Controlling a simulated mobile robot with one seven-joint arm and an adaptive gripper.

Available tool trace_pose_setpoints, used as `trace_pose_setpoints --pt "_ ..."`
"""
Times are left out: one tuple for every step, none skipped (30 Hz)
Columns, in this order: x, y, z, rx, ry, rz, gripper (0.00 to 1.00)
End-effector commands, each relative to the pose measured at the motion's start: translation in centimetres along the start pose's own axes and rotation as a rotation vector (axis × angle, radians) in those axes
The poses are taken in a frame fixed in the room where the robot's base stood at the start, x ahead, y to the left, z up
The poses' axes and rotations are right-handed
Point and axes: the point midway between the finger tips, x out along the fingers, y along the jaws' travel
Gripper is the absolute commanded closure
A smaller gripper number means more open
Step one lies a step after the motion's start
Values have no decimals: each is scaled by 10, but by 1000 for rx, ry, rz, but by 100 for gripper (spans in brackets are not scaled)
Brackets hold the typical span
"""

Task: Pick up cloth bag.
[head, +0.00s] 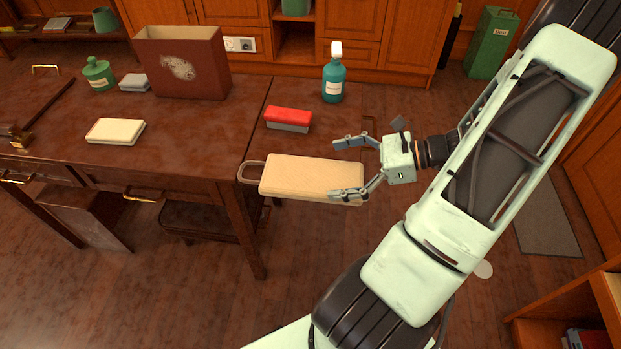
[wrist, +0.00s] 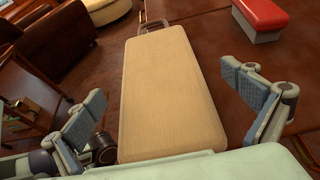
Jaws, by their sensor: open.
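The cloth bag (head: 312,177) is a flat beige, ribbed block with a loop handle at its left end. It lies at the front right edge of the dark wooden table (head: 180,150) in the head view. My gripper (head: 345,168) is open at the bag's right end, one finger behind it and one at its front right corner. In the wrist view the bag (wrist: 168,85) runs lengthwise between the two spread fingers of my gripper (wrist: 170,105), its handle pointing away. Whether the fingers touch the bag cannot be told.
A red-and-grey box (head: 288,119) lies just behind the bag, with a teal bottle (head: 333,82) farther back. A dark red box (head: 182,62), a green jar (head: 98,74) and a cream block (head: 115,131) stand to the left. Bare tabletop lies between them.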

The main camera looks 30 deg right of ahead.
Motion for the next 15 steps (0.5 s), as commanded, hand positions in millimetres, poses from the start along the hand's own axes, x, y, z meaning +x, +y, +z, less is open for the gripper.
trace_pose_setpoints --pt "4 0 0 -1 0 0 0" --pt "6 0 -1 -1 1 0 0" --pt "8 0 -1 -2 1 1 0" --pt "11 1 -1 -2 1 1 0" --pt "14 2 -2 -1 0 2 0" --pt "19 2 -3 -1 1 2 0" --pt "24 3 -4 -1 1 2 0" --pt "29 4 -5 -2 -1 2 0" --pt "35 5 -6 -1 0 2 0" --pt "40 6 -7 0 0 2 0" --pt "44 6 -6 -2 0 3 0" --pt "49 5 -6 -2 1 2 0" --pt "52 5 -6 -1 1 1 0" --pt "55 5 -6 -1 1 1 0" --pt "57 5 -6 -1 2 1 0"
